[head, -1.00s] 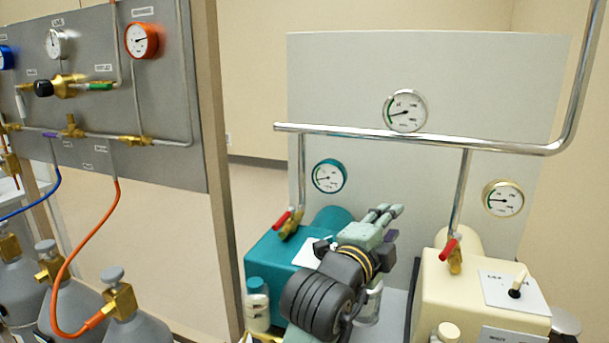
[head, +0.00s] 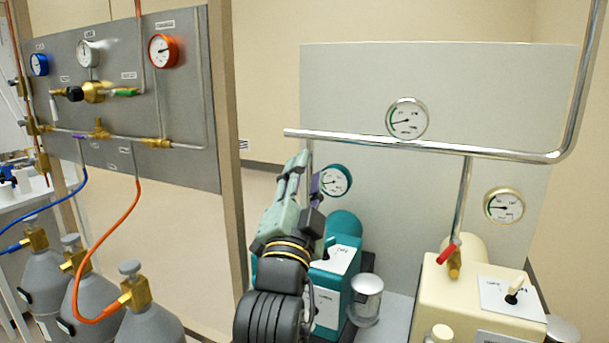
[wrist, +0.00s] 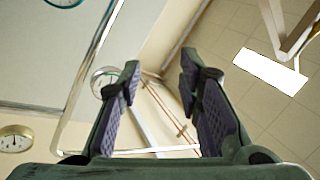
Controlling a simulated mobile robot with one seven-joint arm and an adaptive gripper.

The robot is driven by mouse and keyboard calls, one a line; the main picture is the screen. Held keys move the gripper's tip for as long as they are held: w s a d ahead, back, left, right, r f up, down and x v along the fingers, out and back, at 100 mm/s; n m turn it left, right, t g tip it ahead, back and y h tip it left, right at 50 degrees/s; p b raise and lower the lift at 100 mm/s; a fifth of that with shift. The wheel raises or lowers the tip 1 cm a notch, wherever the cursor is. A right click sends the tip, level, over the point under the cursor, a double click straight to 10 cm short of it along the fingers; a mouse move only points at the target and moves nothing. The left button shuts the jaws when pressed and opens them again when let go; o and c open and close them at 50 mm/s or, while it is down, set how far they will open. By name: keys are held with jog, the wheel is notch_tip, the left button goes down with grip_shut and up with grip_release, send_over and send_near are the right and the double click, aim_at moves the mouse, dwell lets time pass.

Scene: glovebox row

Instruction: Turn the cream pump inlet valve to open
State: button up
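The cream pump (head: 470,300) stands at the right in the head view. Its inlet valve has a red handle (head: 447,252) on a brass body (head: 454,267), at the foot of the vertical pipe above the pump. The handle lies slantwise across the pipe line. My gripper (head: 297,165) is well to the left, in front of the teal pump, with its fingers pointing up, apart from the cream valve. In the wrist view the fingers (wrist: 160,78) are spread with nothing between them. The valve is not visible there.
The teal pump (head: 340,268) is partly behind my arm, and its valve is hidden. A metal-lidded jar (head: 366,298) stands between the pumps. A horizontal pipe (head: 420,143) runs above them. Gas cylinders (head: 90,295) and a grey gauge panel (head: 190,110) are at the left.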

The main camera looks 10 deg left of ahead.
jog(key=shift+s+a+r+n+t+y, duration=0.3)
jog(key=shift+s+a+r+n+y, duration=0.2)
jog(key=shift+s+a+n+y, duration=0.2)
jog(key=shift+w, duration=0.1)
jog(key=shift+c, duration=0.4)
